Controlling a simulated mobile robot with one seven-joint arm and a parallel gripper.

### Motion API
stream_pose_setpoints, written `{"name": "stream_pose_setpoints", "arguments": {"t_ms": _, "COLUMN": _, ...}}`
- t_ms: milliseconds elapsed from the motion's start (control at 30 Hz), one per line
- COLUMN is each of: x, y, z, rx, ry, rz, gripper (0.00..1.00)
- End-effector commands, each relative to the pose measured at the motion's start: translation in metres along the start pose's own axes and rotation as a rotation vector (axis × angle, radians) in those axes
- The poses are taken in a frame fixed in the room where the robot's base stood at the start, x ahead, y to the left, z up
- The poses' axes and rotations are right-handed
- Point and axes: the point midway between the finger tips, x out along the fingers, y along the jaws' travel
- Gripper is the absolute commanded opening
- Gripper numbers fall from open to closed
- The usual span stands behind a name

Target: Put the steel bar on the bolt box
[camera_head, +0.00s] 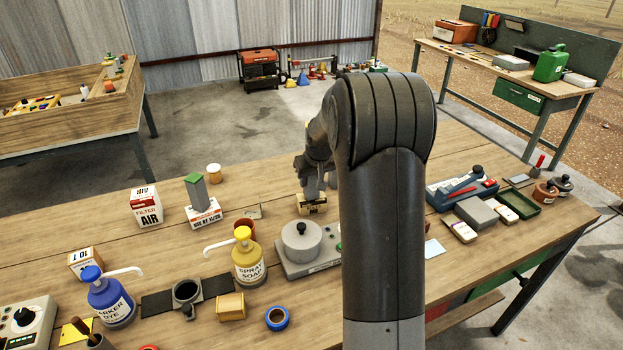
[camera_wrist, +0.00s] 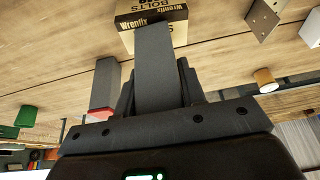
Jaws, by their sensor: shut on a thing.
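The bolt box (camera_head: 312,207) is a small tan and black carton on the bench, partly covered by my gripper in the head view. It also shows at the top of the wrist view (camera_wrist: 150,17), with "Wrenfix" and "BOLTS" printed on it. My gripper (camera_head: 312,182) is right above the box. In the wrist view my gripper (camera_wrist: 160,98) is shut on the grey steel bar (camera_wrist: 165,65), whose far end overlaps the box. I cannot tell whether bar and box touch.
A red-tipped grey block (camera_wrist: 106,85) stands beside the bar. A green-topped block (camera_head: 195,192) stands on a white box at left. My arm hides the bench middle.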

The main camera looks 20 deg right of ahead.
Motion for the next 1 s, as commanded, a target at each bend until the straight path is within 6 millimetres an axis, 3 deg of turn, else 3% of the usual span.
{"name": "stream_pose_setpoints", "arguments": {"t_ms": 167, "x": 0.003, "y": 0.0, "z": 0.001, "rx": 0.0, "ry": 0.0, "rz": 0.0, "gripper": 0.06}}
{"name": "stream_pose_setpoints", "arguments": {"t_ms": 200, "x": 0.003, "y": 0.0, "z": 0.001, "rx": 0.0, "ry": -0.001, "rz": 0.0, "gripper": 0.39}}
{"name": "stream_pose_setpoints", "arguments": {"t_ms": 433, "x": 0.003, "y": 0.0, "z": 0.001, "rx": 0.0, "ry": -0.001, "rz": 0.0, "gripper": 0.58}}
{"name": "stream_pose_setpoints", "arguments": {"t_ms": 767, "x": -0.003, "y": 0.0, "z": -0.001, "rx": -0.001, "ry": 0.001, "rz": 0.0, "gripper": 0.59}}
{"name": "stream_pose_setpoints", "arguments": {"t_ms": 1000, "x": -0.043, "y": 0.0, "z": -0.001, "rx": -0.001, "ry": 0.004, "rz": 0.002, "gripper": 0.59}}
